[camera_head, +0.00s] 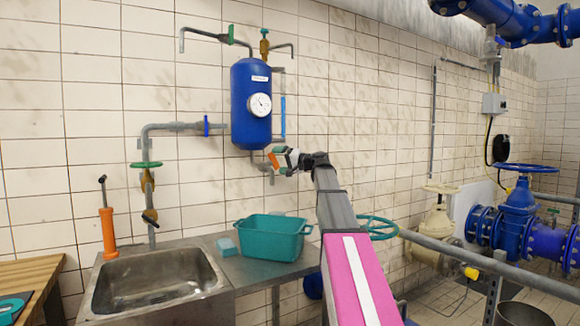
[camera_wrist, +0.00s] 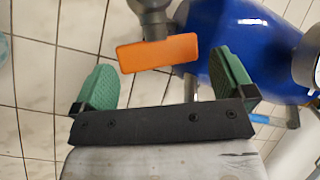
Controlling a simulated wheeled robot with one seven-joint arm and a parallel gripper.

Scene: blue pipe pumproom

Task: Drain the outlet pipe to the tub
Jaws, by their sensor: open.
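A blue tank (camera_head: 251,100) with a round gauge hangs on the tiled wall; its side fills the upper right of the wrist view (camera_wrist: 245,45). A grey outlet pipe (camera_head: 268,176) comes down below it. An orange valve handle (camera_wrist: 158,53) lies crosswise on a grey fitting (camera_wrist: 152,18) in the wrist view. My gripper (camera_head: 281,158) is at the outlet just under the tank. In the wrist view its green fingertips (camera_wrist: 166,80) are spread on either side of the handle, with gaps on both sides. The teal tub (camera_head: 270,240) stands on the metal counter below the outlet.
A steel sink (camera_head: 155,280) is left of the tub, with an orange hand pump (camera_head: 108,232) behind it. A light blue sponge (camera_head: 227,246) lies beside the tub. Blue pipes and a large valve (camera_head: 518,208) stand at right. A green handwheel (camera_head: 377,227) is behind my arm.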

